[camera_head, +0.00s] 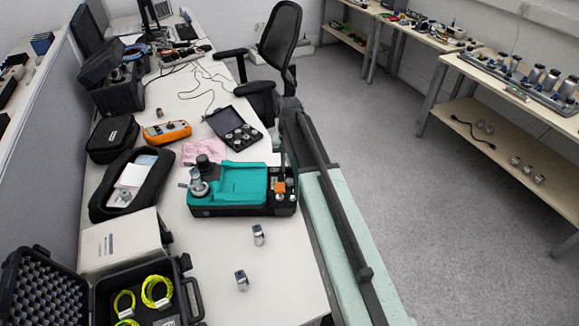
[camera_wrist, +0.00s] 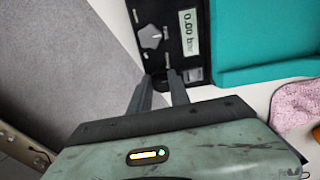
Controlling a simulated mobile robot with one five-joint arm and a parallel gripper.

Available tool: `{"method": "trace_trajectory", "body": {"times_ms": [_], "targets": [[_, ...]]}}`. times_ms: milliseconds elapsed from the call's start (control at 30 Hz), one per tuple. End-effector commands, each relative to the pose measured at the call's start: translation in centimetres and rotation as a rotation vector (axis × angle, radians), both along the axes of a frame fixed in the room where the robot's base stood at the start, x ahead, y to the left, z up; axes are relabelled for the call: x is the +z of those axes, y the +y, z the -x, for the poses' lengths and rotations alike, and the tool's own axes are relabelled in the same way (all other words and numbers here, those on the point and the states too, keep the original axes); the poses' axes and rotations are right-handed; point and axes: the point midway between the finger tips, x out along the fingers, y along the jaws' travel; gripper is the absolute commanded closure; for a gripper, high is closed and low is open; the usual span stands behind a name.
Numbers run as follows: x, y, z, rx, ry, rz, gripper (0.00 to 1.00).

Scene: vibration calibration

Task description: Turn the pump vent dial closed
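The teal and black pump unit (camera_head: 240,185) stands on the desk in the head view. Its black panel with a display (camera_wrist: 188,32) shows in the wrist view, and the display appears to read 0.00 bar. A grey pointed dial (camera_wrist: 150,37) sits on this panel, left of the display. My gripper (camera_wrist: 160,76) is in the lower middle of the wrist view, its two dark fingers parted with nothing seen held. The fingertips are at the panel's edge, below the dial in the picture and apart from it. In the head view the fingertips are hard to make out.
A pink cloth (camera_head: 204,152) lies behind the pump. Two small metal fittings (camera_head: 258,235) stand in front of it. An open black case (camera_head: 233,130), an orange meter (camera_head: 167,132) and a chair (camera_head: 280,45) are farther back.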

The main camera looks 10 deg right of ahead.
Motion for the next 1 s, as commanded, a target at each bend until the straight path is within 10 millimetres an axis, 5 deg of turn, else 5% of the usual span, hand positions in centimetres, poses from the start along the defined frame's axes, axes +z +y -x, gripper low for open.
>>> {"method": "trace_trajectory", "body": {"times_ms": [467, 1000], "targets": [[0.01, -0.04, -0.02, 0.080, 0.000, -0.001, 1.00], [0.01, -0.12, -0.03, 0.507, -0.001, -0.001, 1.00]]}}
